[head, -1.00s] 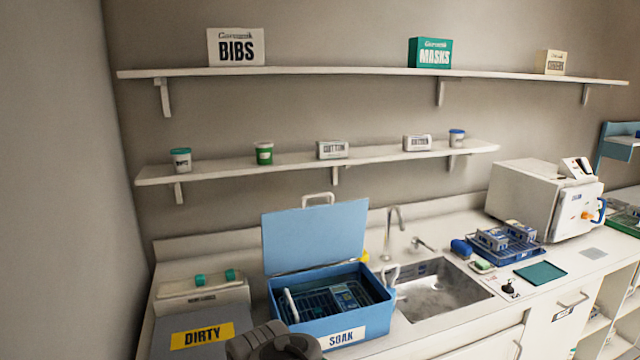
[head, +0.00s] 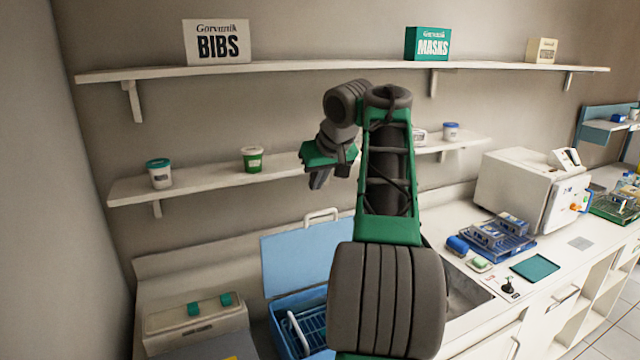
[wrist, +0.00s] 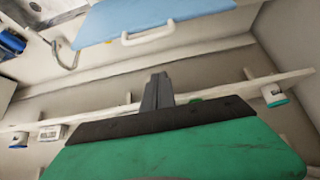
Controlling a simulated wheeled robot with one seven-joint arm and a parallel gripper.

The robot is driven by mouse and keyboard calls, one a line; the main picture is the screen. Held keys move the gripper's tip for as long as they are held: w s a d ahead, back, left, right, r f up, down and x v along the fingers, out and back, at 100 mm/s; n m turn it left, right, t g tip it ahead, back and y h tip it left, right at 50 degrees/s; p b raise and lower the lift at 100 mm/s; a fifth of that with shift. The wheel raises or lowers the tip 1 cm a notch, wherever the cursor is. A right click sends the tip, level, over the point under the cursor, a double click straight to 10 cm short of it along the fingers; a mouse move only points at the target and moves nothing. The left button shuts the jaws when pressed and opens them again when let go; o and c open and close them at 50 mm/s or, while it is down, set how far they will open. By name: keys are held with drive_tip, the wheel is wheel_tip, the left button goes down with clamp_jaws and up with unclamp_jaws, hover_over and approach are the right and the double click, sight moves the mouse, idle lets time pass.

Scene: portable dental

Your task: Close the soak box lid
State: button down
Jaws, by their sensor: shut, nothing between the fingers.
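The blue soak box (head: 283,336) stands on the counter, partly hidden behind my arm, with a rack showing inside. Its blue lid (head: 285,262) stands open, tilted up at the back, with a white handle (head: 322,214) on its top edge. My gripper (head: 318,182) is raised above and behind the lid's top edge, in front of the lower shelf, and touches nothing that I can see. In the wrist view the shut, empty fingers (wrist: 157,92) show below the lid (wrist: 165,18) and its handle (wrist: 150,37), apart from them.
The lower shelf (head: 215,177) with tubs runs close behind my gripper. The upper shelf (head: 300,71) carries boxes. A beige bin (head: 195,318) stands left of the soak box. The sink (head: 465,297), a blue tray (head: 505,247) and a white machine (head: 530,190) are to the right.

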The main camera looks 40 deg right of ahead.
drive_tip(key=f+b, duration=0.2)
drive_tip(key=f, duration=0.1)
drive_tip(key=f+b, duration=0.1)
drive_tip(key=f, duration=0.1)
drive_tip(key=shift+s+a+f, duration=0.1)
drive_tip(key=shift+s, duration=0.3)
drive_tip(key=shift+f, duration=0.15)
